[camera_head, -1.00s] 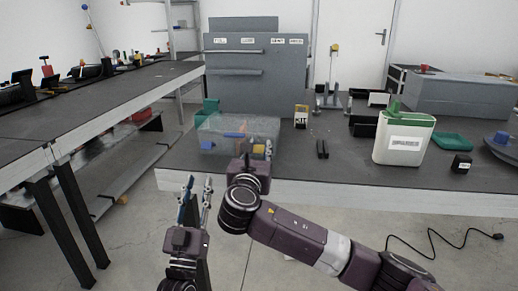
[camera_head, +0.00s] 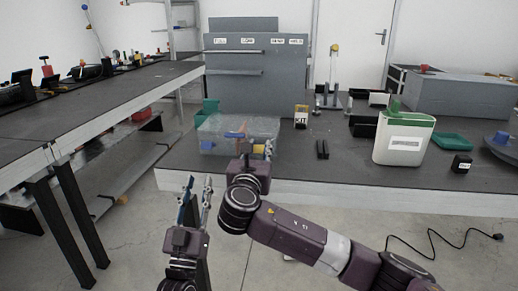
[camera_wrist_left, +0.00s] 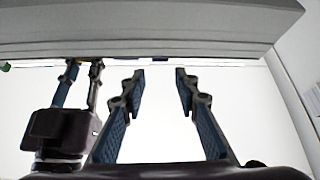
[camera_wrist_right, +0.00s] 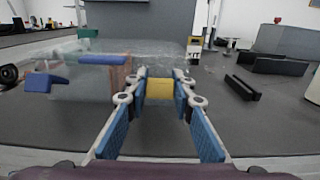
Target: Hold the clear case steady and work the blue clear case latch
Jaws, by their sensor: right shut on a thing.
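The clear case (camera_head: 222,147) is a see-through box near the bench's front edge. It also shows in the right wrist view (camera_wrist_right: 75,85). A blue bar (camera_wrist_right: 102,59) lies along its upper part, above an orange-brown piece (camera_wrist_right: 121,75). A second blue piece (camera_wrist_right: 45,83) is at its left. My right gripper (camera_wrist_right: 160,88) is at the case's front right corner, shut on a small yellow block (camera_wrist_right: 160,89). The block also shows in the head view (camera_head: 258,149). My left gripper (camera_head: 197,180) is in front of the bench, below the case, open and empty; its fingers are apart in its wrist view (camera_wrist_left: 160,75).
A grey rack (camera_head: 240,85) stands behind the case, and a green bin (camera_head: 207,109) at its back left. A white container (camera_head: 403,140) stands farther right.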

